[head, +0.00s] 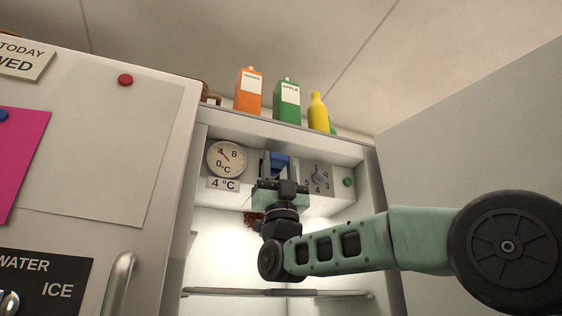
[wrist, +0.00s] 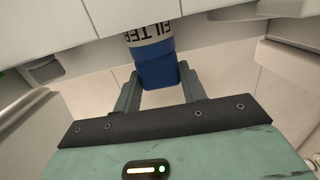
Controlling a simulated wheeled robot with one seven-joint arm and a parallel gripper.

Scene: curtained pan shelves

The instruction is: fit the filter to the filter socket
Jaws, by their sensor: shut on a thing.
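My gripper (head: 278,172) is shut on the filter and raised at the front of the fridge's upper control panel. The filter is a blue block (head: 280,159) between the two fingers in the head view. In the wrist view the filter (wrist: 157,70) shows its blue body and a white band with the word FILTER. The gripper's fingers (wrist: 158,84) lie along both sides of the blue body.
A round dial (head: 226,159) is left of my gripper on the panel, with a 4 °C label below. A numbered knob (head: 319,178) and green button (head: 347,182) are on the right. Cartons (head: 249,91) stand on top.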

